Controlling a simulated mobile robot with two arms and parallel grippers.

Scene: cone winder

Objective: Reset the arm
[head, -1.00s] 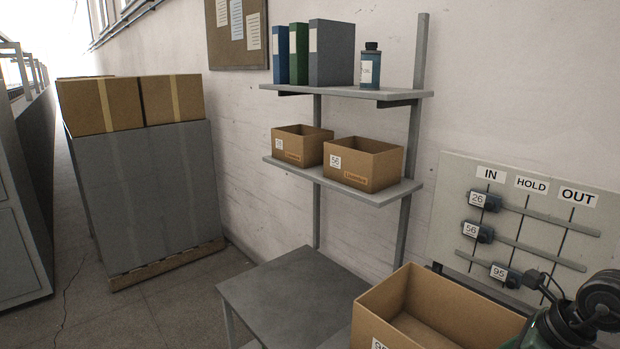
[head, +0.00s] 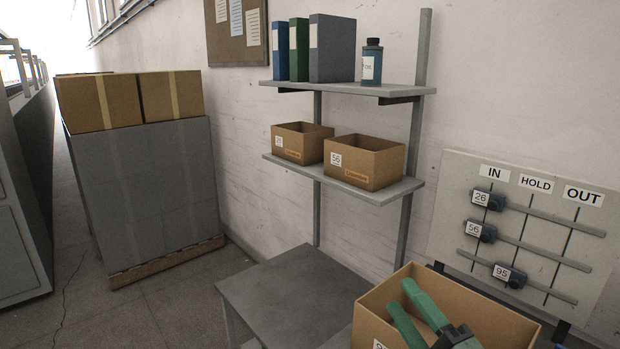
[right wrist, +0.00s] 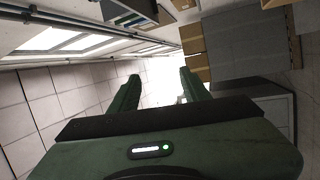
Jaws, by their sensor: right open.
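My right gripper (head: 400,295) has two green fingers spread apart with nothing between them. In the head view it shows in front of the open cardboard box (head: 455,288) at the lower right and hides part of its inside. I cannot tell whether the gripper is inside the box or above it. In the right wrist view the open fingers (right wrist: 160,76) point at the bright room, with empty space between them. My left gripper is not in view.
A shelf (head: 395,188) holds two small boxes. A grey table (head: 290,290) is bare. A wrapped pallet stack (head: 145,195) with boxes on top stands at the left.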

